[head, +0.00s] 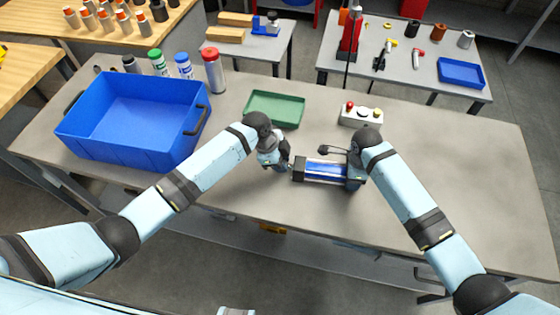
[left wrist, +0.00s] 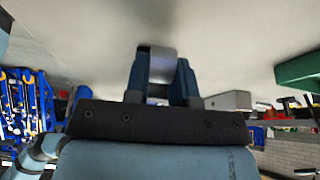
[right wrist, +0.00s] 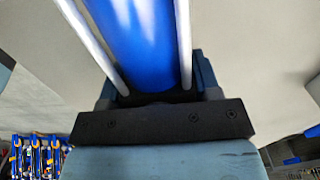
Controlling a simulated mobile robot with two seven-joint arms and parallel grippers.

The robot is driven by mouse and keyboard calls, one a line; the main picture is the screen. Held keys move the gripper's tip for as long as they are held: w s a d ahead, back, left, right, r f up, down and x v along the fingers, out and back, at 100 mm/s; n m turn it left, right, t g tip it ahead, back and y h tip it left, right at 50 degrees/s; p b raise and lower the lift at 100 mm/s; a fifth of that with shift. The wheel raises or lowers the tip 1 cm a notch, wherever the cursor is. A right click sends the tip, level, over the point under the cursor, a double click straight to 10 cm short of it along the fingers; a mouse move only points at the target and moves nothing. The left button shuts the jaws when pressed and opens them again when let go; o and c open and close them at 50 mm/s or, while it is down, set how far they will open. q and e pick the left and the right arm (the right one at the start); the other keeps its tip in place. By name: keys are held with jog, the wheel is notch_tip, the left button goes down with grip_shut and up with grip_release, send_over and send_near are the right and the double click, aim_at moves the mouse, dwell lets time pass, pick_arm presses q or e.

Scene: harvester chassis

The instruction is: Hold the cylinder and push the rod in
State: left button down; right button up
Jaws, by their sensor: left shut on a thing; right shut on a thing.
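The cylinder (head: 326,171) is a blue tube with silver tie rods and a black end cap, lying roughly level above the grey table. My right gripper (head: 355,174) is shut on its right part. The blue tube (right wrist: 140,45) runs up between the fingers in the right wrist view. My left gripper (head: 284,166) is just left of the cylinder's black left cap. In the left wrist view it is shut on a grey metal piece (left wrist: 162,66), which looks like the rod's end. The rod itself is mostly hidden in the head view.
A blue bin (head: 135,150) stands on the left of the table (head: 440,190). A green tray (head: 274,109) and a white button box (head: 360,116) lie behind the grippers. Several bottles (head: 184,65) stand at the back left. The right of the table is clear.

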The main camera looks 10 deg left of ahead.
pick_arm(q)
jog(key=shift+d+r, duration=0.1)
jog(key=shift+d, duration=0.65)
pick_arm(e)
jog(key=shift+a, duration=0.15)
pick_arm(q)
jog(key=c, duration=0.9)
grip_release()
jog(key=shift+s, duration=0.1)
jog(key=v, duration=1.2)
jog(key=shift+a, duration=0.25)
pick_arm(e)
jog(key=o, duration=1.4)
jog(key=shift+c, duration=0.2)
